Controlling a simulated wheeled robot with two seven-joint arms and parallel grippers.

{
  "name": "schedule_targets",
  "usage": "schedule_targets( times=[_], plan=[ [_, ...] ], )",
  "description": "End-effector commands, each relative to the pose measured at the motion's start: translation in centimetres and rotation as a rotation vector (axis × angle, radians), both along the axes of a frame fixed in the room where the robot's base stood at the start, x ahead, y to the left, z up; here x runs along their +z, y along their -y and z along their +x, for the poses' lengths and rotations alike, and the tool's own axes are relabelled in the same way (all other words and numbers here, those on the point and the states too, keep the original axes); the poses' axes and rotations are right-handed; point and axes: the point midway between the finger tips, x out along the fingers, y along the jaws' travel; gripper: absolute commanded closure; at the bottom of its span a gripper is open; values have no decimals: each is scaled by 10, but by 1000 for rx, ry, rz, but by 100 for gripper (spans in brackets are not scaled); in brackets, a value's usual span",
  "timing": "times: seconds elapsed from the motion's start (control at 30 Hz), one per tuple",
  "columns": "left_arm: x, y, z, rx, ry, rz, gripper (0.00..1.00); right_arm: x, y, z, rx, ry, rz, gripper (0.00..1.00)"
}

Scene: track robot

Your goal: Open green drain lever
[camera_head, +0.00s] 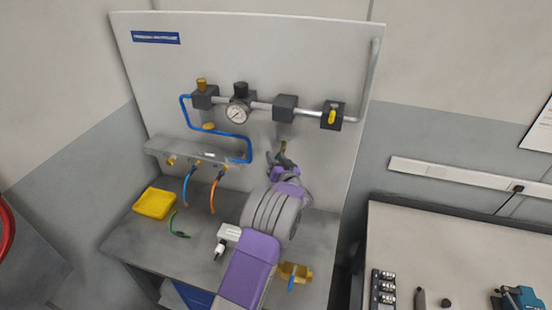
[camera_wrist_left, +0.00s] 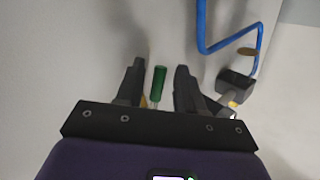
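The green drain lever (camera_wrist_left: 157,86) stands upright between the two dark fingers of my left gripper (camera_wrist_left: 158,92) in the left wrist view. The gripper is open, with a gap on each side of the lever. In the head view, my left gripper (camera_head: 282,157) is up at the panel, below the pipe line and right of the small shelf. My arm and wrist hide part of the bench behind it. The lever's mount is hidden from the head view. My right gripper is not in view.
A pipe line with a gauge (camera_head: 238,112) and a yellow-handled valve (camera_head: 332,116) runs above my gripper. A blue tube (camera_head: 214,130) loops to its left. On the bench are a yellow tray (camera_head: 154,203) and a brass valve (camera_head: 296,272). A second bench (camera_head: 450,235) stands at right.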

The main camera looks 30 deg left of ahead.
Motion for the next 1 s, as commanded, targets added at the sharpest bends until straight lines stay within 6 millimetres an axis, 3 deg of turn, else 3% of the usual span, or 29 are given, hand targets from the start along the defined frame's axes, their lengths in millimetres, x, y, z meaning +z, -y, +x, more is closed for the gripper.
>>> schedule_targets(
  times=[0.1,0.33,0.5,0.73,1.0],
  plan=[
    [0,0,0,0,0,0,64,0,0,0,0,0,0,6],
    [0,0,0,0,0,0,99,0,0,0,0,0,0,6],
    [0,1,0,0,5,-20,100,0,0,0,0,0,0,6],
    [-1,11,2,0,60,-247,100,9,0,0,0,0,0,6],
    [-3,12,3,-1,64,-262,100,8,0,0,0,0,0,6]
  ],
)
